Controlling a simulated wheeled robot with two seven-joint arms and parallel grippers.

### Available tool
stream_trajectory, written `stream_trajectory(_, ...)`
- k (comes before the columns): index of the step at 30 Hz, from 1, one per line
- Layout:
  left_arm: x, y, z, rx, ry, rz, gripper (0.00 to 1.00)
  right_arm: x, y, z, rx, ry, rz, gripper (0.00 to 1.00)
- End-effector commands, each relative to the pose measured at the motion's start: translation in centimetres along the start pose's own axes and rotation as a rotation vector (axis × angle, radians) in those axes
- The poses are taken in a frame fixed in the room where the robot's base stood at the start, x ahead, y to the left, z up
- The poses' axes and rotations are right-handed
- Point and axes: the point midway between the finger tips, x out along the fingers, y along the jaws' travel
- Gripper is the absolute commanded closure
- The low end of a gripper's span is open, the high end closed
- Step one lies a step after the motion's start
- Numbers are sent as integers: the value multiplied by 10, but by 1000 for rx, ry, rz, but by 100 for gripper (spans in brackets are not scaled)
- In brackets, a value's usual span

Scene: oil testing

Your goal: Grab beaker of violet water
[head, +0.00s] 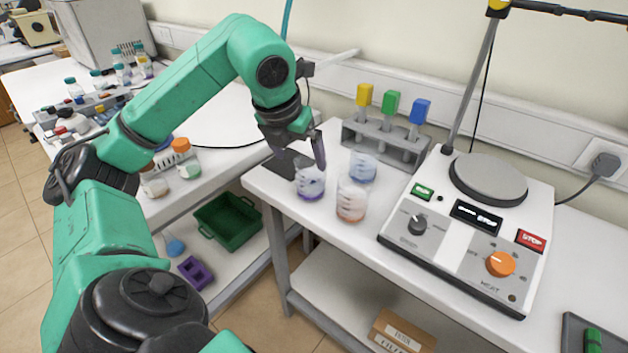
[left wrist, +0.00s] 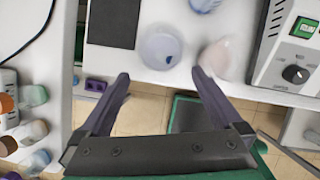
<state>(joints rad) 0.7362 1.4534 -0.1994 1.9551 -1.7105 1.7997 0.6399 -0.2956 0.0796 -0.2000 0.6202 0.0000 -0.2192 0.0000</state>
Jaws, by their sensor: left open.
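The beaker of violet water (head: 310,184) stands upright near the left end of the right-hand table. It is clear with a violet bottom layer. In the left wrist view the beaker (left wrist: 160,48) lies beyond the fingertips, roughly between their lines. My left gripper (head: 301,158) is open and empty, just above and behind the beaker in the head view, partly overlapping its rim; both fingers also show in the left wrist view (left wrist: 160,82). I cannot tell whether a finger touches the glass. My right gripper is not in view.
A beaker of orange-pink liquid (head: 351,204) and one of blue liquid (head: 362,168) stand close on the right. Behind is a grey rack (head: 385,140) with coloured-top holders. A hotplate device (head: 470,225) fills the right. A gap separates the two tables.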

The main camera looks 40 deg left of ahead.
Motion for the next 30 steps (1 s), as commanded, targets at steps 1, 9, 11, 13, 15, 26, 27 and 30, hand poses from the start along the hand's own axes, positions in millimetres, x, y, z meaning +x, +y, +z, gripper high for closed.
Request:
stream_trajectory(1, 19, 0, -3, 0, 6, 2, 0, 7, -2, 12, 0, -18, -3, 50)
stream_trajectory(9, 58, -1, 0, 2, 4, -1, 0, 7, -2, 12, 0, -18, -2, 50)
stream_trajectory(11, 68, -2, 2, 2, 4, -1, 0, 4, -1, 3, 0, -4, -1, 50)
stream_trajectory(13, 83, -3, 2, 3, 5, -2, 0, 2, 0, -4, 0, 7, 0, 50)
stream_trajectory(15, 94, -3, 2, 2, 3, -3, 0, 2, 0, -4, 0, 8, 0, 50)
stream_trajectory(26, 100, -2, 2, 3, -1, -2, 42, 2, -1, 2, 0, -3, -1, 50)
stream_trajectory(27, 100, -2, 2, 3, -1, -2, 57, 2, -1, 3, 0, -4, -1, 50)
stream_trajectory(30, 99, -3, 3, 2, -2, -3, 91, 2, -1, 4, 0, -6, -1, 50)
